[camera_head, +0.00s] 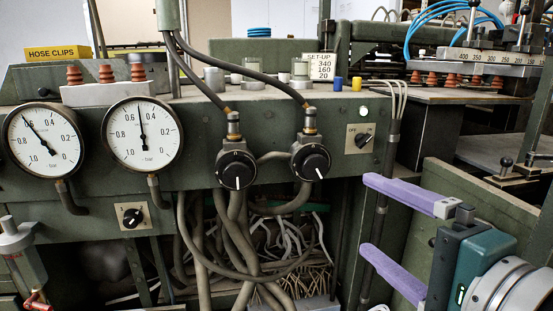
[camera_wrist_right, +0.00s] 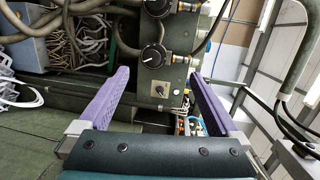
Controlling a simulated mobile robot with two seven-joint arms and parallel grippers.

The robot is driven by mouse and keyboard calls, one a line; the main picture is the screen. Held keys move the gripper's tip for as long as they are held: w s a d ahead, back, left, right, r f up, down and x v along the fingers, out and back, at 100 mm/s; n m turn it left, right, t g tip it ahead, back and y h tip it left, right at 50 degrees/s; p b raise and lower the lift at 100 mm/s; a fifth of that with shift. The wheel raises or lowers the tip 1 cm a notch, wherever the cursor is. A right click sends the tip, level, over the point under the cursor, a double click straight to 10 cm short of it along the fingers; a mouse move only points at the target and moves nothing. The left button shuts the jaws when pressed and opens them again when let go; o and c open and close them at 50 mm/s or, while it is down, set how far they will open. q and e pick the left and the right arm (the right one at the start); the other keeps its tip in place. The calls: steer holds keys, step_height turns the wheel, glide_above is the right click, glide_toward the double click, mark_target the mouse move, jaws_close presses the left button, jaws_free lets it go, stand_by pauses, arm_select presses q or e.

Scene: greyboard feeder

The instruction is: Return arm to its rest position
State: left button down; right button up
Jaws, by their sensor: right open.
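My right gripper (camera_head: 388,235) is at the lower right of the head view, in front of the machine. Its two purple fingers are wide apart and nothing is between them. In the right wrist view the same open fingers (camera_wrist_right: 165,95) frame the machine's front panel. A small rotary switch on a pale plate (camera_head: 361,139) lies beyond and above the fingers, apart from them. Two black round knobs (camera_head: 311,162) are on the panel to the left of the gripper. My left gripper does not show in either view.
Two pressure gauges (camera_head: 142,133) are on the left of the green panel. Loose hoses and cables (camera_head: 240,255) hang below it. A green metal plate (camera_head: 440,178) stands close behind the right gripper. A ruled rail (camera_head: 490,57) is at the upper right. A yellow hose clips box (camera_head: 58,53) is at the back left.

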steer(key=s+r+n+g+p, duration=0.3)
steer(key=s+r+n+p, duration=0.25)
steer(key=r+p, duration=0.5)
steer(key=s+r+n+g+p, duration=0.45)
steer(key=s+r+p, duration=0.2)
steer(key=p, duration=0.75)
steer(key=s+d+r+n+g+h+p, duration=0.2)
steer(key=s+d+r+n+p, duration=0.1)
steer(key=s+r+p, duration=0.3)
steer(key=s+d+r+n+g+h+p, duration=0.2)
steer(key=s+r+p, duration=0.4)
steer(key=r+p, duration=0.5)
steer(key=shift+d+r+n+h+p, duration=0.25)
steer(key=shift+d+n+h+p, duration=0.3)
steer(key=shift+d+p, duration=0.5)
steer(key=shift+w+a+g, duration=0.1)
steer(key=shift+g, duration=0.15)
